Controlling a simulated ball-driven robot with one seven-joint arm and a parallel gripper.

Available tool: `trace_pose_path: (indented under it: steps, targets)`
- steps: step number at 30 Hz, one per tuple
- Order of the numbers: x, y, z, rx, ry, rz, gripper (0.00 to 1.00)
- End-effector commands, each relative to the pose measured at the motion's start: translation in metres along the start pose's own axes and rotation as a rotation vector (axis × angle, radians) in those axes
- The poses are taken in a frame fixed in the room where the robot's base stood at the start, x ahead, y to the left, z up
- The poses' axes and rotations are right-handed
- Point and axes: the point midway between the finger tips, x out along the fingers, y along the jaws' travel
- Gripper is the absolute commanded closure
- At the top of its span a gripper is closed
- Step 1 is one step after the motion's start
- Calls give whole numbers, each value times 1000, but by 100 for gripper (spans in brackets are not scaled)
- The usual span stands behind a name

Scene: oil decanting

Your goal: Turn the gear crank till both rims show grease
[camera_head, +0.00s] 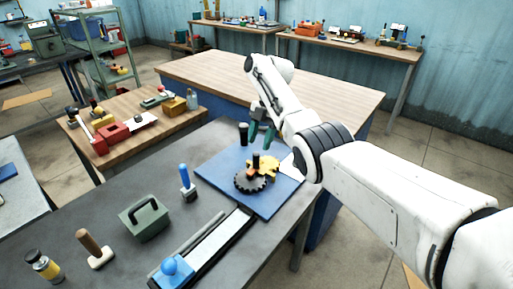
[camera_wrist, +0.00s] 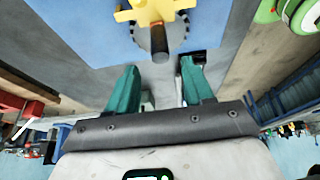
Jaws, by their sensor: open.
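A yellow gear (camera_head: 265,166) and a dark grey gear (camera_head: 249,184) sit meshed or overlapping on a blue plate (camera_head: 218,173). A short dark upright handle (camera_head: 256,161) rises from the gears. In the wrist view the yellow gear (camera_wrist: 152,9) is at the top edge, and the dark handle with a brown base (camera_wrist: 159,42) points toward my fingers. My gripper (camera_head: 262,134) has teal fingers, open and empty, above the plate's far side. In the wrist view my gripper (camera_wrist: 160,68) has its fingertips apart, with the handle just beyond the gap. I cannot make out grease on the rims.
A black cylinder (camera_head: 243,133) stands near the plate's far edge, close to my fingers. A blue-handled tool (camera_head: 187,183), green box (camera_head: 144,218), wooden-handled tool (camera_head: 95,249) and long rail (camera_head: 208,248) occupy the grey bench. A wooden table (camera_head: 300,88) behind is clear.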

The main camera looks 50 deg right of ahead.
Motion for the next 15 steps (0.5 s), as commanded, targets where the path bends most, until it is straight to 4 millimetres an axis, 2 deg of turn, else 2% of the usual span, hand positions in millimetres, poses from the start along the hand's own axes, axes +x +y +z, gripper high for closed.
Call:
trace_pose_path:
  steps: [1, 6, 15]
  targets:
    - [-11, 0, -1, 1, 0, 1, 48]
    - [-26, 0, 0, 1, 0, -1, 48]
    - [-31, 0, 0, 0, 1, 0, 48]
